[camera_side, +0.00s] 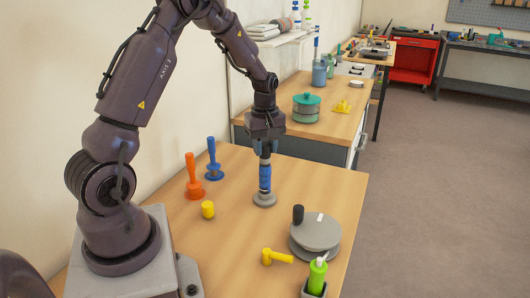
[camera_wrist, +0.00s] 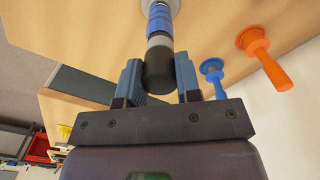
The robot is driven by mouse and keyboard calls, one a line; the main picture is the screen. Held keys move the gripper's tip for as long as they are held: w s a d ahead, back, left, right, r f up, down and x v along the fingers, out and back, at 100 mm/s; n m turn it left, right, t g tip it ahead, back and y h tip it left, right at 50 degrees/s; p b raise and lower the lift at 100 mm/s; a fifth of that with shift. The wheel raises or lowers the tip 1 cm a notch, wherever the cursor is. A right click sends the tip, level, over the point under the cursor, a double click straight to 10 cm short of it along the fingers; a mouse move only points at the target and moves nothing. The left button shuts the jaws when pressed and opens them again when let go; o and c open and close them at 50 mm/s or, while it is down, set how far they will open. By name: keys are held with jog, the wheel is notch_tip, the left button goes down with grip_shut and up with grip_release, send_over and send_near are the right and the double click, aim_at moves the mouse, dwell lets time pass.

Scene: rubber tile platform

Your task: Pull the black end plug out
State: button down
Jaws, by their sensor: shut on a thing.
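The black end plug (camera_wrist: 158,68) sits at the upper end of an upright post with a blue ribbed sleeve (camera_side: 265,178) and a grey round base (camera_side: 264,200). In the wrist view the blue sleeve (camera_wrist: 159,20) and a light grey collar (camera_wrist: 159,41) line up with the plug, with no clear gap between collar and plug. My gripper (camera_side: 265,149) is above the post, pointing down. In the wrist view my gripper (camera_wrist: 158,78) has its two blue fingers on either side of the plug, shut on it.
An orange handled piece (camera_side: 193,178) and a blue one (camera_side: 213,160) stand left of the post, near a yellow cylinder (camera_side: 208,209).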

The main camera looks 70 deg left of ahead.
aim_at(265, 144)
dwell(0.3)
jog(key=shift+r, duration=2.1)
